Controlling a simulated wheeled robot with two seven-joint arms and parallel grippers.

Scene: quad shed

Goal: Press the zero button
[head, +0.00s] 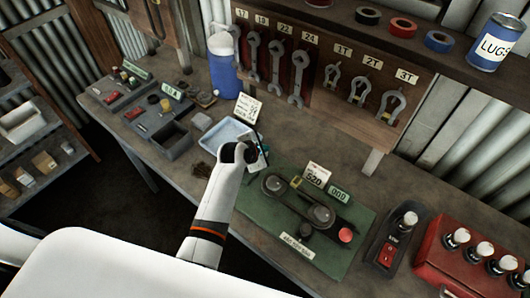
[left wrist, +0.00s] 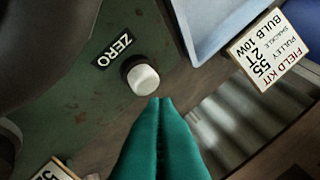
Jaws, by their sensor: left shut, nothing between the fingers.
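The white round zero button (left wrist: 142,77) sits on a green base beside a black ZERO label (left wrist: 112,50) in the left wrist view. In the head view the green scale base (head: 345,262) lies on the bench, and I cannot make out the button there behind my arm. My left gripper (left wrist: 162,101) is shut and empty. Its teal fingertips appear just below and right of the button; I cannot tell whether they touch it. In the head view the dark end of my left arm (head: 240,152) is at the base's far left corner. My right gripper is not in view.
A pale blue tray (left wrist: 215,20) and a kit card (left wrist: 268,50) stand close by the fingers. Behind are a blue jug (head: 223,75) and a wrench board (head: 340,105).

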